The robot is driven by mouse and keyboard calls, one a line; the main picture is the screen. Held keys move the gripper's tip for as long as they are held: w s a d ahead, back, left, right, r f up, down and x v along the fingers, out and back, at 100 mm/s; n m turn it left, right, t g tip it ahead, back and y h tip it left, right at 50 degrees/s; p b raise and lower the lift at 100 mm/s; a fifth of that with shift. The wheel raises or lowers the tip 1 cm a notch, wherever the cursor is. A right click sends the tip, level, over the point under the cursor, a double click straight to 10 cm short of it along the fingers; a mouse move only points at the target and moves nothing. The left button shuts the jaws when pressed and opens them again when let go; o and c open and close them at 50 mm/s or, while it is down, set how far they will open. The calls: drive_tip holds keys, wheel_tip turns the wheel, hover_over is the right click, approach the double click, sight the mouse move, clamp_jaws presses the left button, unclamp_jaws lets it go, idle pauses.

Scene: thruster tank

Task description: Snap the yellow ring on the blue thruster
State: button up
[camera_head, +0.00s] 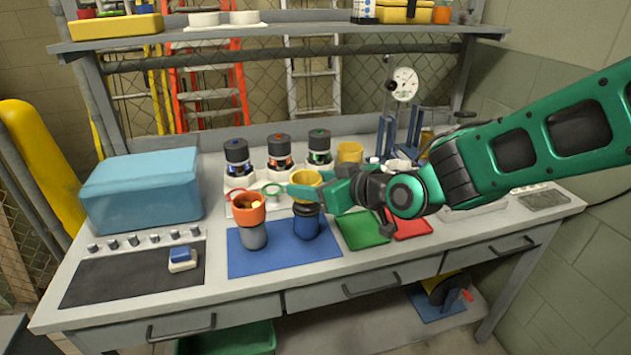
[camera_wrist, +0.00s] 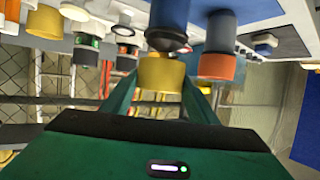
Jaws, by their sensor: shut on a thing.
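The blue thruster (camera_head: 306,222) stands upright on the blue mat, with a dark collar at its top. My gripper (camera_head: 312,190) is shut on the yellow ring (camera_head: 302,192) and holds it just above that collar. The wrist view is upside down: the yellow ring (camera_wrist: 161,73) sits between my two fingers (camera_wrist: 160,95), with the blue thruster (camera_wrist: 168,14) beyond it, close to the ring. I cannot tell whether ring and thruster touch. My fingers hide part of the ring in the head view.
A grey thruster (camera_head: 253,236) with an orange ring (camera_head: 247,208) stands close to the left on the blue mat (camera_head: 240,264). Several dark-capped thrusters (camera_head: 279,150) stand behind. Green (camera_head: 362,230) and red (camera_head: 408,226) trays lie right. A blue box (camera_head: 140,190) stands at left.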

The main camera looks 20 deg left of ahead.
drive_tip(key=shift+f, duration=1.65)
idle(0.9)
idle(0.4)
drive_tip(key=o, duration=1.1)
drive_tip(key=v, duration=1)
drive_tip(key=shift+d, duration=0.4)
